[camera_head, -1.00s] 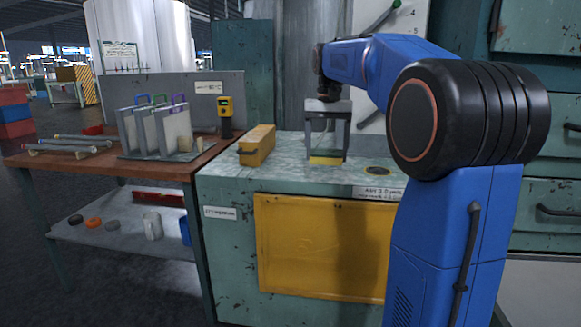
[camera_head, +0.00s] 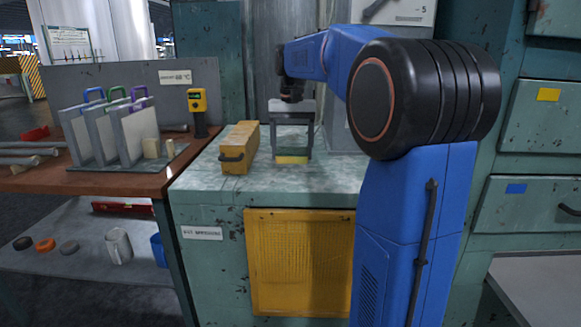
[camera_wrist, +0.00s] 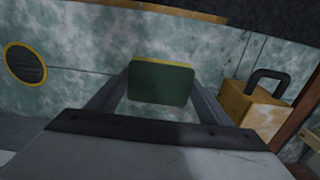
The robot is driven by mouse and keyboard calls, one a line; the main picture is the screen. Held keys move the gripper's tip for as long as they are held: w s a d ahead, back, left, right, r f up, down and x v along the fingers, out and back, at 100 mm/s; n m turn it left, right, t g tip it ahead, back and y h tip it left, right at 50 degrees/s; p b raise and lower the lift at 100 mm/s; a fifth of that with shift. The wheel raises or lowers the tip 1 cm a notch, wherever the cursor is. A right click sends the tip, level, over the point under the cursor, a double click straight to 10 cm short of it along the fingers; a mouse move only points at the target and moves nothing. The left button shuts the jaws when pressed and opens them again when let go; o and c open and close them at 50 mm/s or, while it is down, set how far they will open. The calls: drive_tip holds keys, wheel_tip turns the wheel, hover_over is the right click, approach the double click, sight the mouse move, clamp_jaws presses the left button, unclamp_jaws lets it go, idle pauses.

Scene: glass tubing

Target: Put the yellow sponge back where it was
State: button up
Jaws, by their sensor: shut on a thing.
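The yellow sponge (camera_head: 292,160) shows as a thin yellow strip between the fingertips of my gripper (camera_head: 292,154), over the mottled green worktop (camera_head: 205,185). In the wrist view the sponge (camera_wrist: 160,84) turns a dark green face with a yellow edge to the camera. My gripper (camera_wrist: 160,90) is shut on it, one finger at each side. The sponge is low over the worktop; I cannot tell whether it touches it.
A yellow block with a dark handle (camera_head: 239,148) stands on the worktop left of my gripper; it also shows in the wrist view (camera_wrist: 255,108). Upright panels (camera_head: 135,135) and a yellow meter (camera_head: 197,101) stand on the brown table (camera_head: 100,182). A round dark grille (camera_wrist: 25,62) is set in the worktop.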

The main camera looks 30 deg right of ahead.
sight(292, 176)
drive_tip(key=shift+f, duration=2.65)
drive_tip(key=shift+f, duration=0.15)
drive_tip(key=o, duration=1)
wheel_tip(292, 176, up, 12)
drive_tip(key=shift+r, duration=0.2)
drive_tip(key=s+a+f+n+t, duration=0.1)
drive_tip(key=s+a+f+n, duration=0.1)
drive_tip(key=s+a+f, duration=0.3)
drive_tip(key=s+a+f+n+t, duration=0.2)
drive_tip(key=s+a+f, duration=0.3)
drive_tip(key=s+f, duration=0.6)
drive_tip(key=s+a+f+n+t, duration=0.1)
drive_tip(key=s+a+f+n, duration=0.1)
drive_tip(key=s+a+f, duration=0.3)
drive_tip(key=shift+s+a+f+n+t, duration=0.15)
drive_tip(key=shift+s+f, duration=0.5)
drive_tip(key=shift+s, duration=0.9)
drive_tip(key=shift+s+a+f+n+t, duration=0.1)
drive_tip(key=shift+s+f, duration=0.55)
drive_tip(key=shift+s, duration=0.9)
drive_tip(key=shift+s+a+f+n+t, duration=0.15)
drive_tip(key=shift+s+f, duration=0.5)
drive_tip(key=shift+s, duration=0.9)
